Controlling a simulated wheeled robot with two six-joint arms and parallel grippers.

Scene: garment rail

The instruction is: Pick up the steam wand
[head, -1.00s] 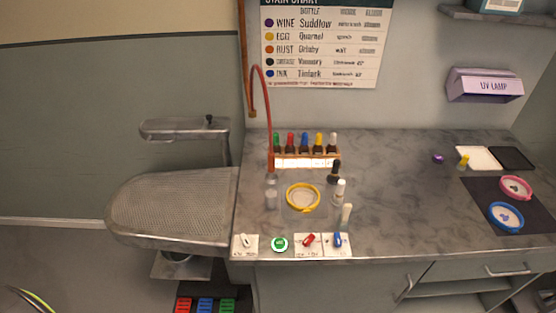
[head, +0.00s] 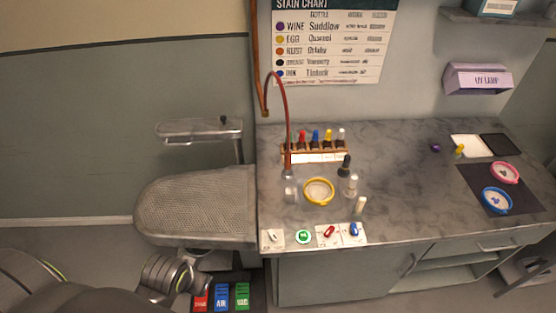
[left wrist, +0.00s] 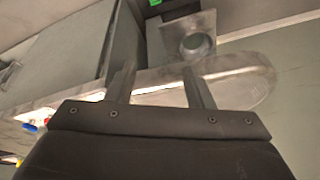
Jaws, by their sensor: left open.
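A red hose (head: 285,110) arches down from the wall pipe to a small grey fitting (head: 288,172) at the counter's left end. This looks like the steam wand, upright by a clear holder (head: 291,191); its lower part is hard to make out. My left gripper (left wrist: 160,80) is open and empty in the left wrist view, with the ironing board (left wrist: 240,83) behind its fingers. In the head view my left arm comes in at the bottom left, below the board and well away from the hose. My right gripper is not in view.
The mesh ironing board (head: 195,205) and a smaller arm board (head: 195,130) stand left of the counter (head: 410,190). Several dropper bottles (head: 316,140), a yellow hoop (head: 319,191) and small bottles stand near the hose. Coloured pedals (head: 221,297) are below.

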